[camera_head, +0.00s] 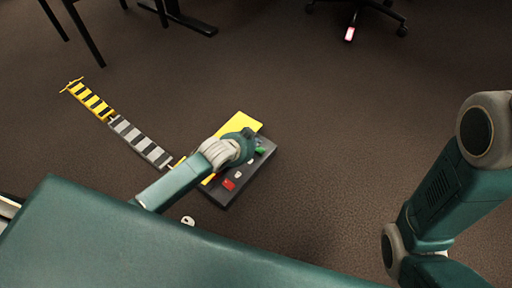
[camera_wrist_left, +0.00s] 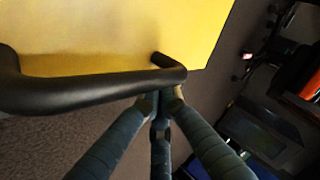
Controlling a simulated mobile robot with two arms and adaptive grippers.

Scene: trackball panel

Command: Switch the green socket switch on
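The panel has a yellow part (camera_head: 239,122) and a dark grey part (camera_head: 235,194) and lies on the floor in the middle of the head view. A green switch (camera_head: 261,150) shows on the dark part, right beside my left gripper (camera_head: 247,143), which partly covers the panel. Whether they touch, and the switch's state, I cannot tell. In the left wrist view my left gripper (camera_wrist_left: 162,95) has its fingertips drawn together, close to a black curved handle (camera_wrist_left: 85,95) in front of a yellow surface (camera_wrist_left: 110,30). It seems to hold nothing. My right gripper is out of view.
A red part (camera_head: 229,185) and a small white part (camera_head: 238,174) sit on the panel's dark side. A striped yellow and grey strip (camera_head: 139,139) lies left of the panel. Desk legs (camera_head: 85,35) and a chair base (camera_head: 370,14) stand far back. The floor right of the panel is clear.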

